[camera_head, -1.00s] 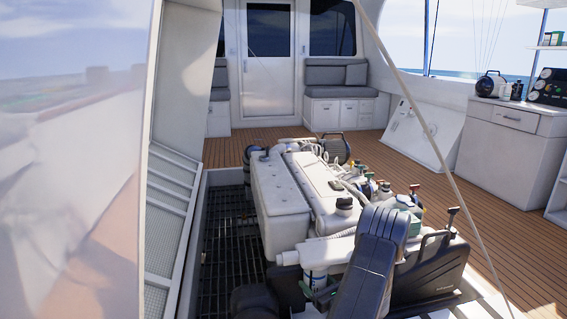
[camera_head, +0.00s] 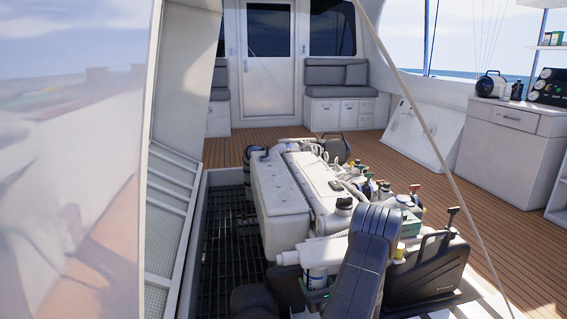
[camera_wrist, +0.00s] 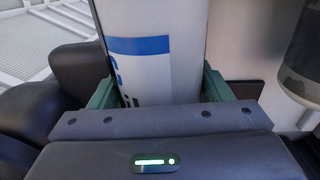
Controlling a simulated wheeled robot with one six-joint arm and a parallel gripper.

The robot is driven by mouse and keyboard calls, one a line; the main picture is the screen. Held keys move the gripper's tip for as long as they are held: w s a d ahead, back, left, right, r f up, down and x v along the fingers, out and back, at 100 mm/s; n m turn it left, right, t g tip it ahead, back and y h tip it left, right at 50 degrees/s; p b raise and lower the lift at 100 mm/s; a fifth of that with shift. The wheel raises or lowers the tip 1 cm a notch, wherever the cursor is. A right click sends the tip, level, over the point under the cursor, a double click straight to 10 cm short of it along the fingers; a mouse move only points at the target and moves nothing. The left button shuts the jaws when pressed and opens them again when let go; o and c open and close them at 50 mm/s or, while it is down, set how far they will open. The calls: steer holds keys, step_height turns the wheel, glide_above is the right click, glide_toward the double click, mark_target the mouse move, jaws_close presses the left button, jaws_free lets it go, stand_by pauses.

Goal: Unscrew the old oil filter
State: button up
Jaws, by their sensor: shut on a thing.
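The oil filter (camera_wrist: 158,65) is a white cylinder with a blue band and blue lettering in the wrist view. In the head view the white filter (camera_head: 314,274) shows small at the near end of the engine (camera_head: 322,195), below a white pipe. My gripper (camera_wrist: 160,88) is shut on the filter, with one green finger on each side of it. In the head view my gripper (camera_head: 317,295) is partly hidden behind my dark arm. The top of the filter is out of the wrist view, so I cannot see its thread or seat there.
A black jerrycan (camera_head: 428,270) stands right of my arm. The open hatch has a dark grating (camera_head: 222,250) left of the engine. A thin stay (camera_head: 430,135) crosses the view. A second cylinder (camera_wrist: 303,60) is close on the right in the wrist view.

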steer(key=shift+m+t+h, duration=0.3)
steer(key=shift+m+h, duration=0.9)
steer(key=shift+h, duration=0.7)
steer(key=o, duration=1.3)
steer(key=shift+a, duration=0.1)
steer(key=shift+y, duration=0.3)
steer(key=shift+n+y, duration=0.8)
steer(key=shift+y, duration=0.2)
steer(key=shift+n+g+y, duration=0.4)
steer(key=shift+n+y, duration=0.2)
steer(key=shift+y, duration=0.3)
steer(key=shift+y, duration=0.3)
